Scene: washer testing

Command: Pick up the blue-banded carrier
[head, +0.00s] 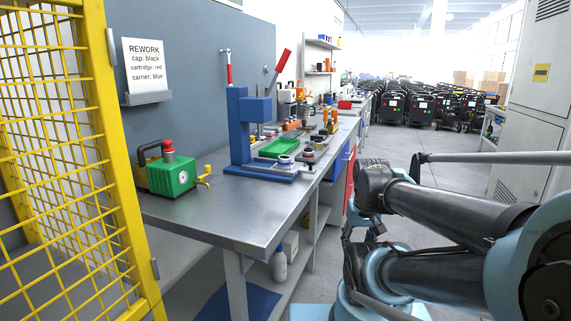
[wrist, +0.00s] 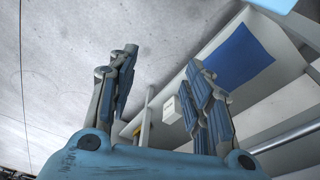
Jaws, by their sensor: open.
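I cannot make out a blue-banded carrier for certain in either view. Small round metal parts (head: 285,160) sit at the base of the blue lever press (head: 241,130) on the steel workbench (head: 222,215); their bands are too small to tell. My gripper (wrist: 161,58) is open and empty in the wrist view, its two fingers wide apart. Pale floor and the bench's underside show beyond it. In the head view my arm is at the right, beside the bench and off its top.
A green device (head: 168,176) stands on the bench's left, near a yellow mesh guard (head: 128,170). A white bottle (head: 279,265) and blue mat (wrist: 238,55) are under the bench. A rework card (head: 145,66) reads "carrier: blue".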

